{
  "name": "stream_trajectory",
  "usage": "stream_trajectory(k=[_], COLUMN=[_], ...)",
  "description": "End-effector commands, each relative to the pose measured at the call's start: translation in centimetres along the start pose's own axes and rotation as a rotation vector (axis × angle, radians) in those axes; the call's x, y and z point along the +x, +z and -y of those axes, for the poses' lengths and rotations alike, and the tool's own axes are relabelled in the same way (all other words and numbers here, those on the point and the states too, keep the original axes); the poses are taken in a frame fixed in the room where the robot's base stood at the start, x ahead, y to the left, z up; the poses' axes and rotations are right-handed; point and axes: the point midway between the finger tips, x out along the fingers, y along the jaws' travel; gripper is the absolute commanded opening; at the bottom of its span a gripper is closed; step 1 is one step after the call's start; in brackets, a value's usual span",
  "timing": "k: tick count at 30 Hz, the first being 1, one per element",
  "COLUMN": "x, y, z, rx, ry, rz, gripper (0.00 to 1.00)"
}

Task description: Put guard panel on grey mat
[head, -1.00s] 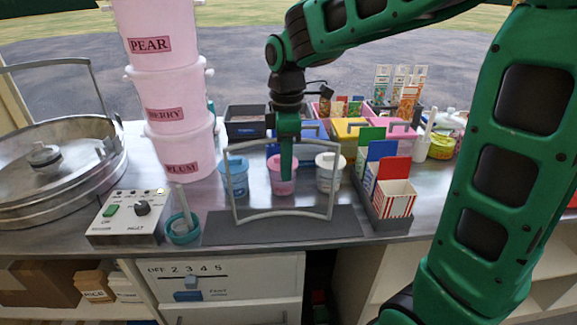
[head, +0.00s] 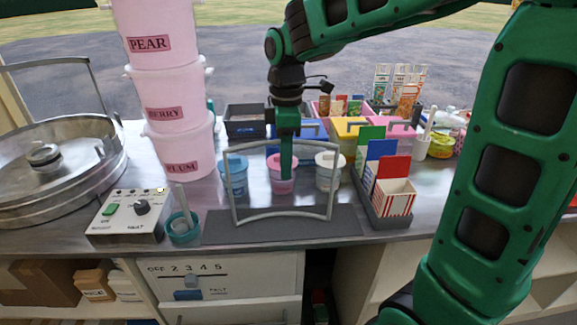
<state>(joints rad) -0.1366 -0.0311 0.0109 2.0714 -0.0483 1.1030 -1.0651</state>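The guard panel (head: 233,190) is a grey-edged upright frame with a see-through middle and curved top and bottom bars. It stands at the front of the counter, its lower bar over the grey mat (head: 345,222). I cannot tell whether it touches the mat. My gripper (head: 286,172) points straight down at the panel's top middle, its green finger overlapping the panel in the picture. Only one finger shows from this side, so its opening and any hold on the top bar cannot be made out.
Blue, pink and white tubs (head: 328,172) stand just behind the panel. A control box (head: 128,214) and teal cup (head: 183,229) are left of the mat. A dark rack with cards and a striped box (head: 395,197) is close on the right. Stacked pink buckets (head: 180,150) rise behind left.

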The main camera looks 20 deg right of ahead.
Motion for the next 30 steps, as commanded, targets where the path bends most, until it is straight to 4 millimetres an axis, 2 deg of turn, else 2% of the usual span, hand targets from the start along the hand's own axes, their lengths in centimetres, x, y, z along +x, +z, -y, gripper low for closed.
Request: stream_trajectory(k=[9, 15, 21, 30], x=[-6.3, -9.4, -10.6, -10.7], y=[0.0, 0.0, 0.0, 0.0], z=[-0.1, 0.0, 0.0, 0.0], rx=[0.000, 0.000, 0.000, 0.000], ry=[0.004, 0.002, 0.001, 0.000], rz=[-0.002, -0.001, 0.000, 0.000], gripper=[0.28, 0.28, 0.28, 0.28])
